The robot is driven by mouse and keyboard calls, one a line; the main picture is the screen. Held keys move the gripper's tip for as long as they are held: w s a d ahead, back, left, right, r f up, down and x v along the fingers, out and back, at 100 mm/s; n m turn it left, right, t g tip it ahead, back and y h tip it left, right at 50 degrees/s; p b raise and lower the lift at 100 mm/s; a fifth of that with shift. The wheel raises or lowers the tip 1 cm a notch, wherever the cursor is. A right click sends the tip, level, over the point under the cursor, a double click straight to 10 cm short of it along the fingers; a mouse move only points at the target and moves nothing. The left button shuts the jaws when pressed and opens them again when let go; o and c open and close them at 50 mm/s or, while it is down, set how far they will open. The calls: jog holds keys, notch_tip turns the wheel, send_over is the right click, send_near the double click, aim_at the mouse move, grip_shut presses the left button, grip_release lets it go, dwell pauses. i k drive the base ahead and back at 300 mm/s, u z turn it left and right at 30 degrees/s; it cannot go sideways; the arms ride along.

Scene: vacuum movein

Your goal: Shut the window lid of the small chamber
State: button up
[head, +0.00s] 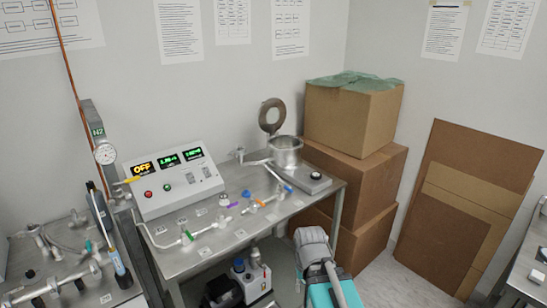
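The small chamber (286,158) is a short silver metal cylinder with a wide top rim, standing at the back right of the metal bench. Its window lid (271,101) is a dark ring-shaped flange standing raised, roughly upright, above the back left of the rim. The lid is open and the top of the chamber is uncovered.
A control box (172,180) with lit displays and a row of colored valves (227,207) occupy the bench left of the chamber. A black-topped device (315,180) sits in front right of it. Stacked cardboard boxes (352,120) stand close on the right.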

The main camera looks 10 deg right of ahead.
aim_at(272, 129)
jog(key=k, duration=0.3)
jog(key=z, duration=0.2)
jog(key=i, duration=0.95)
jog(key=u, duration=1.75)
